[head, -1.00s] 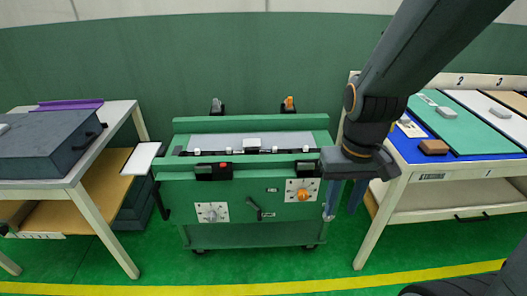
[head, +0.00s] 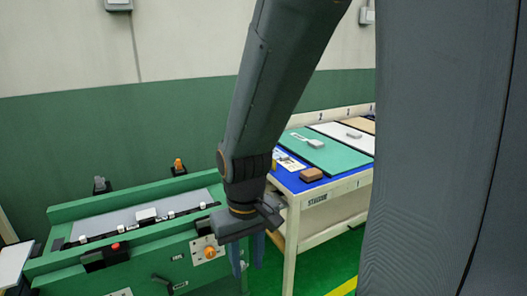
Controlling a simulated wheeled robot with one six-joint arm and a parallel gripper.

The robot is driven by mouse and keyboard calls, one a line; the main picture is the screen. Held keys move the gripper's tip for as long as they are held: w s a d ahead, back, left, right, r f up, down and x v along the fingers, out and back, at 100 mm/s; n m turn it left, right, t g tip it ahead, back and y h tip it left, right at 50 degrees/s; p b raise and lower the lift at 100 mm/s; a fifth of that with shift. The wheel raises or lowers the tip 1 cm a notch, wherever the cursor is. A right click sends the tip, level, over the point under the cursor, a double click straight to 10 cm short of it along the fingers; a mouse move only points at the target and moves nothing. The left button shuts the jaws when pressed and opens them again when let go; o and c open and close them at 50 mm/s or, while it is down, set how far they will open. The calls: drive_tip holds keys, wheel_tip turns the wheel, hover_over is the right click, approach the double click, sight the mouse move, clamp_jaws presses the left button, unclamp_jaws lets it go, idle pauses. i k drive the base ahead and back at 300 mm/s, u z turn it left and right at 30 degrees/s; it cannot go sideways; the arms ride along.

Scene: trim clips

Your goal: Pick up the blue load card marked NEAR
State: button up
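I cannot make out a blue load card marked NEAR in the head view. A small pale card with dark and yellowish marks (head: 287,160) lies on the blue top of the right-hand table (head: 283,178), close behind my arm; its print is too small to read. My gripper (head: 248,266) hangs pointing down between the green machine (head: 150,262) and that table, below the tabletop's height in the picture. Its two blue-grey fingers are apart, with nothing seen between them. My arm hides part of the table's left end.
A brown block (head: 311,174) sits near the table's front edge. Green (head: 328,158), white (head: 350,145) and tan (head: 369,128) boards lie behind it, with light grey pieces on the first two. A large dark part of mine blocks the right side.

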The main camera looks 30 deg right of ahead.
sight(278, 153)
drive_tip(key=k, duration=1.15)
drive_tip(key=z, duration=0.65)
drive_tip(key=i, duration=0.65)
drive_tip(key=z, duration=0.95)
drive_tip(key=i, duration=1.5)
drive_tip(key=u, duration=0.9)
drive_tip(key=i, duration=0.75)
drive_tip(key=u, duration=0.7)
